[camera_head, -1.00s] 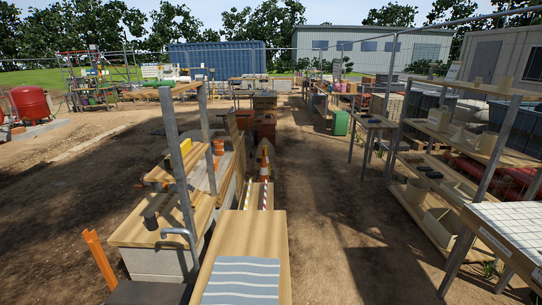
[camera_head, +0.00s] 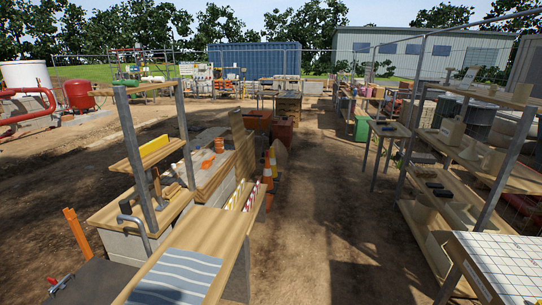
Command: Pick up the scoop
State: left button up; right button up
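I cannot pick out a scoop for certain in the head view. Small orange items (camera_head: 219,145) stand on the wooden surface behind the left shelf, too small to identify. Neither of my grippers is in view.
A wooden bench top (camera_head: 215,228) with a striped cloth (camera_head: 180,275) lies close in front. A post-and-board shelf (camera_head: 150,157) stands left of it, with traffic cones (camera_head: 267,167) beyond. Shelving (camera_head: 470,145) and a white gridded table (camera_head: 505,262) line the right. A dirt aisle (camera_head: 315,215) runs between.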

aim_at(206, 164)
jog(key=i+l+u, duration=0.35)
jog(key=i+l, duration=0.7)
jog(key=i+l+u, duration=0.3)
jog(key=i+l, duration=0.75)
jog(key=i, duration=0.35)
jog(key=i+l+u, duration=0.35)
jog(key=i+l, duration=0.95)
jog(key=i+l+u, duration=0.25)
jog(key=i+l, duration=0.7)
jog(key=l, duration=0.15)
